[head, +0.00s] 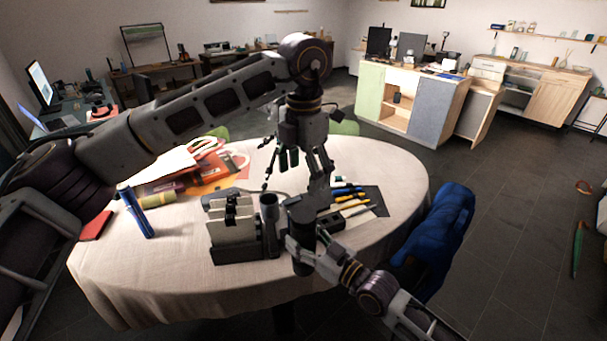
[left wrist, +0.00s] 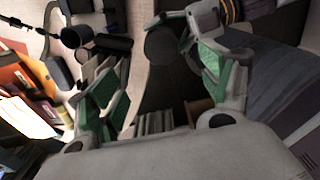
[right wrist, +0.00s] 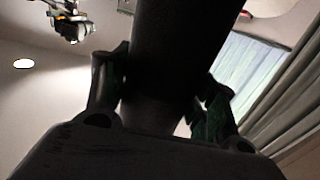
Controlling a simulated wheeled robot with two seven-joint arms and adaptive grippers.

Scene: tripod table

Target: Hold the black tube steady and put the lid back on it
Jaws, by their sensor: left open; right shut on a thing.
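The black tube (head: 300,209) is upright at the table's front edge. My right gripper (head: 305,242) is shut around it from the front right, and the tube fills the space between the fingers in the right wrist view (right wrist: 165,40). My left gripper (head: 305,166) is open and empty, pointing down a little above and behind the tube. In the left wrist view the tube's round, flat, dark grey end (left wrist: 160,45) shows between the spread green-padded fingers, apart from them. I cannot tell whether that end is the lid, and no separate lid can be made out.
A dark open cup (head: 268,214) and a dark rack (head: 229,250) with upright light pieces stand just left of the tube. Pens (head: 352,204) lie on the right. A blue chair (head: 447,225) is at right.

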